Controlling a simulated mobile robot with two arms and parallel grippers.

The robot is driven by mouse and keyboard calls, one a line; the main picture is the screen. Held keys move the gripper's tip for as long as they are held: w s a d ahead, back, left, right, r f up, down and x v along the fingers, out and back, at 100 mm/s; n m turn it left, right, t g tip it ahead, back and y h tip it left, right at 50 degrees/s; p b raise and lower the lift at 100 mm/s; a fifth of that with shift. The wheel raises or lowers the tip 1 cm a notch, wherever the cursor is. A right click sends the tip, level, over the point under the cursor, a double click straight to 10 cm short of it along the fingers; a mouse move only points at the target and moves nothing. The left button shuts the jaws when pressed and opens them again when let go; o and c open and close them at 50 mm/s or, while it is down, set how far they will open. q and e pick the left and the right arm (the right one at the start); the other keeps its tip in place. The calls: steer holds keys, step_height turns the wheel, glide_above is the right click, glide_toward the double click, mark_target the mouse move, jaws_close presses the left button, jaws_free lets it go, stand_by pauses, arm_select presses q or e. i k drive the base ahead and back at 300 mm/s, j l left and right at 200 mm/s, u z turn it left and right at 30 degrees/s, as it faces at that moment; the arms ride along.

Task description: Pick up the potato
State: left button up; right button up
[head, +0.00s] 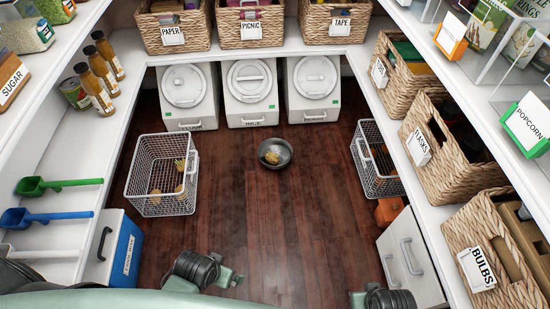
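Several small brown-yellow, potato-like lumps (179,189) lie in the wire basket (148,142) on the floor at left; they are too small to identify surely. A yellowish lump (272,158) lies in a dark round bowl (284,149) on the floor, mid-view; I cannot tell whether it is a potato. Parts of my two arms show at the bottom edge, one left of centre and one at right. Both are well nearer to me than the basket and bowl. No gripper fingertips can be made out.
A second wire basket (369,146) stands at right. White lidded bins (249,116) line the back. Shelves run along both sides, with wicker baskets (432,170) at right. A blue-fronted box (124,252) and a white handled box (411,262) flank the clear wooden floor (285,225).

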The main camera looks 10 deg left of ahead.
mark_target(180, 165)
steer(key=u, duration=1.15)
